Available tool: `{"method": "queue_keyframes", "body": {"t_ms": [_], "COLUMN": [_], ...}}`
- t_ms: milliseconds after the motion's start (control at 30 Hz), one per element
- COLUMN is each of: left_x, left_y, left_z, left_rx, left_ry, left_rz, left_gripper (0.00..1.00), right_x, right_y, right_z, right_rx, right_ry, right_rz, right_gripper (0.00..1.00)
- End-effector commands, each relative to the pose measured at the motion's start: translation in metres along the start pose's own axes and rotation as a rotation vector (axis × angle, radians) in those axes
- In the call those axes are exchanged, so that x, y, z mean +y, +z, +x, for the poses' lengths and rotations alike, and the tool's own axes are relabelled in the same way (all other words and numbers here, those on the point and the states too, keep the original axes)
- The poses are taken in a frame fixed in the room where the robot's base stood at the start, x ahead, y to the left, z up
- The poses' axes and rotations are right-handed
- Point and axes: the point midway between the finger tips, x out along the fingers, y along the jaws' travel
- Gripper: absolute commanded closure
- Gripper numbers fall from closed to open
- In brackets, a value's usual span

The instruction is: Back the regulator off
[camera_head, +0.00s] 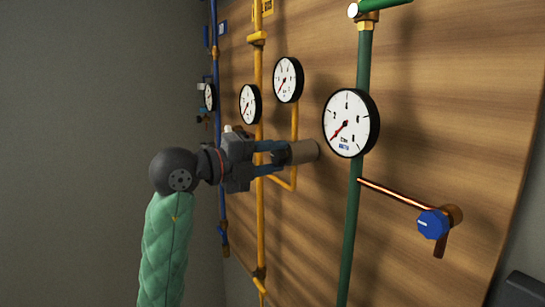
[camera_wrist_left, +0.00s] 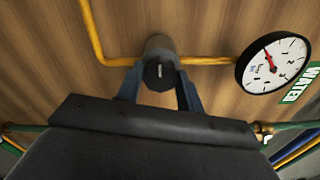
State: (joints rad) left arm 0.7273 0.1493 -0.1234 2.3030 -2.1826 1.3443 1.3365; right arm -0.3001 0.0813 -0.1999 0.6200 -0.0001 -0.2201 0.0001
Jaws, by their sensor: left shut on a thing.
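The regulator (camera_head: 303,151) is a grey-brown cylindrical knob on the yellow pipe (camera_head: 258,80), sticking out from the wooden board. My left gripper (camera_head: 283,153) reaches it from the left, with its dark blue fingers shut on the knob. In the left wrist view the regulator (camera_wrist_left: 158,74) shows end-on, with a dark face and a pale upright mark, between the two fingertips of the left gripper (camera_wrist_left: 158,88). Two white gauges, a lower one (camera_head: 250,104) and an upper one (camera_head: 288,80), stand by the yellow pipe, red needles pointing lower left. My right gripper is not seen.
A larger gauge (camera_head: 351,123) sits on the green pipe (camera_head: 351,220), right of the regulator. A copper pipe (camera_head: 392,191) leads to a blue knob (camera_head: 432,223) at lower right. A blue pipe (camera_head: 217,100) runs along the board's left side. A grey wall (camera_head: 80,100) fills the left.

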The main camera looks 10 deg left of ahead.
Motion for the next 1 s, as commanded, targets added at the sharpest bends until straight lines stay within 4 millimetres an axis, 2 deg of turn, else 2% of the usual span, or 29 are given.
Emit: {"method": "queue_keyframes", "body": {"t_ms": [367, 400, 467, 500, 800, 1000], "left_x": [-0.002, -0.001, -0.001, -0.001, 0.001, 0.004], "left_y": [0.002, 0.002, 0.001, 0.001, 0.0, 0.0], "left_z": [-0.001, -0.001, -0.001, 0.0, -0.002, -0.022], "left_rx": [-0.004, -0.004, -0.003, -0.003, -0.001, -0.003], "left_ry": [-0.002, -0.002, -0.002, -0.002, -0.001, 0.0], "left_rz": [-0.002, -0.002, -0.002, -0.002, -0.002, 0.0], "left_gripper": [0.86, 0.55, 0.44, 0.41, 0.41, 0.41], "right_x": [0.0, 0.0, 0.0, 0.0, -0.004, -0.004], "right_y": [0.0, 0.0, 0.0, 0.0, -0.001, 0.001], "right_z": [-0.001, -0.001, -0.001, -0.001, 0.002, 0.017], "right_rx": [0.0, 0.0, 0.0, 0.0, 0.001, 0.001], "right_ry": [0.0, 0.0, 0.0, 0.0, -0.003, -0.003], "right_rz": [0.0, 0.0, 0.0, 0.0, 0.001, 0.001], "right_gripper": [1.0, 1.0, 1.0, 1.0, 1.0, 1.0]}}
